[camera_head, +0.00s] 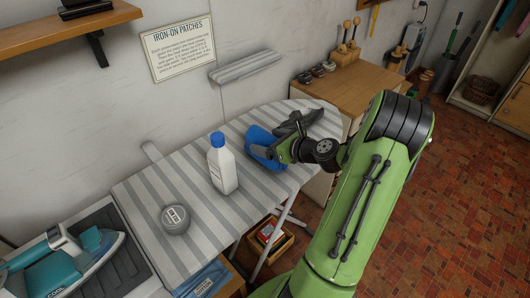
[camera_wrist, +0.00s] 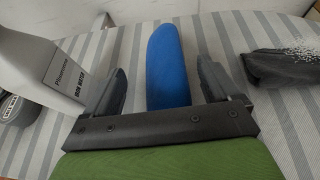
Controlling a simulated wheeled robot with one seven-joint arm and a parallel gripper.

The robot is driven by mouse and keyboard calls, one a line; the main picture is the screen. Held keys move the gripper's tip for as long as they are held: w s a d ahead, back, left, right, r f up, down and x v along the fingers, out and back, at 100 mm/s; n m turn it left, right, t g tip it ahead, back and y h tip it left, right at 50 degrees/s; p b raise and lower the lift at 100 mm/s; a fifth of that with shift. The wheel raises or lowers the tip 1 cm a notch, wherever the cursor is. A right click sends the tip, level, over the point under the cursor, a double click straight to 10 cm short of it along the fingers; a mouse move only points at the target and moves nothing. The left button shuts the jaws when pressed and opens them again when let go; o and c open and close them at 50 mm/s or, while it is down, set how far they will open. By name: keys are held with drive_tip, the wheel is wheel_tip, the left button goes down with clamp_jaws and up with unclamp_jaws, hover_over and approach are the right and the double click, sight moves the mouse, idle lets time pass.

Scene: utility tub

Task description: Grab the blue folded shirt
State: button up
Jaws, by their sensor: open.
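The blue folded shirt (camera_head: 258,136) lies on the striped ironing board (camera_head: 190,165), partly hidden behind my gripper in the head view. My gripper (camera_head: 270,151) is low over the board at the shirt. In the wrist view the shirt (camera_wrist: 167,62) shows as a long rounded blue fold between the two open fingers of my gripper (camera_wrist: 163,82). There is a gap on each side of the shirt. Its near end is hidden behind the gripper's crossbar.
A white bottle with a blue cap (camera_head: 222,165) stands left of the shirt, near the left finger. A dark grey item (camera_head: 298,122) lies just right. A grey round tin (camera_head: 175,219) and a teal iron (camera_head: 75,265) are farther left. The wall is behind.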

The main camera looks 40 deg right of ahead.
drive_tip(key=shift+r, duration=0.1)
drive_tip(key=c, duration=1.2)
